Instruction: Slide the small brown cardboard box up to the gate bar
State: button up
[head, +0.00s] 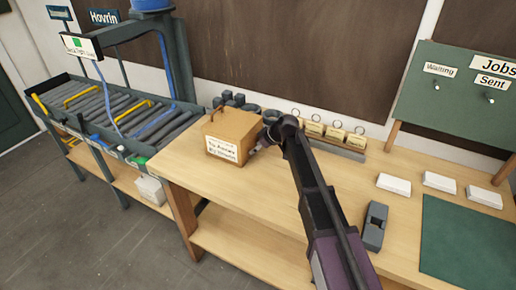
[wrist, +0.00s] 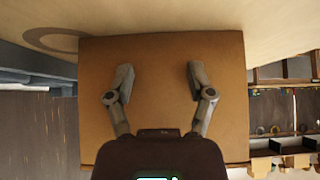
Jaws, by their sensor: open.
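The small brown cardboard box (head: 233,127) stands upright at the left end of the wooden bench, with a white label on its front. It fills the middle of the wrist view (wrist: 160,55). My gripper (head: 258,145) is at the box's right side in the head view. In the wrist view my gripper (wrist: 160,78) has its two fingers spread in front of a plain box face, with nothing between them. I cannot tell whether the fingertips touch the box. Yellow bars (head: 84,96) cross the roller conveyor on the left; I cannot tell which is the gate bar.
The roller conveyor (head: 150,128) adjoins the wooden bench (head: 290,190) on its left. Dark small parts (head: 236,99) and yellow-tagged holders (head: 335,134) stand behind. White card stacks (head: 394,184), a grey block tool (head: 375,225) and a green mat (head: 465,245) lie on the right.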

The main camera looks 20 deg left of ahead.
jog(key=shift+w+a, duration=0.15)
jog(key=shift+a, duration=1.35)
jog(key=shift+w+a, duration=0.1)
jog(key=shift+a, duration=1.35)
jog(key=shift+a, duration=0.1)
jog(key=shift+w+a, duration=0.15)
jog(key=shift+a, duration=1.4)
jog(key=shift+w+a, duration=0.15)
jog(key=shift+a, duration=1.4)
jog(key=shift+w+a, duration=0.15)
jog(key=shift+a, duration=1.5)
jog(key=shift+w+a, duration=0.1)
jog(key=shift+a, duration=1.5)
jog(key=shift+w+a, duration=0.15)
jog(key=shift+a, duration=1.3)
jog(key=shift+w+a, duration=0.15)
jog(key=shift+a, duration=1.65)
jog(key=shift+a, duration=0.1)
